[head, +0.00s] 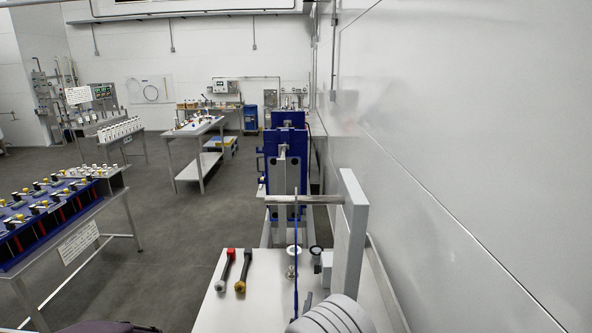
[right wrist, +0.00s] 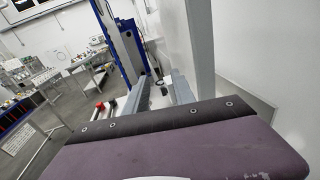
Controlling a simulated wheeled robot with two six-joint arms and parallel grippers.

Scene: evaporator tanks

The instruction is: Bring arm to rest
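My right arm comes in at the bottom of the head view, where its pale rounded link shows. Its right gripper (head: 312,299) is small and partly hidden there, low over the white table (head: 228,312). In the right wrist view two grey fingers of the right gripper (right wrist: 162,88) stand apart, with a gap and nothing clearly held between them. The purple and black wrist body fills the lower part of that view. A dark purple part, probably of my left arm, shows at the bottom left edge of the head view. My left gripper is not in view.
A grey upright post (head: 352,232) with a horizontal bar (head: 300,200) and thin blue rod stands close by. A white wall (head: 480,150) is close at right. Open floor (head: 170,240) lies left.

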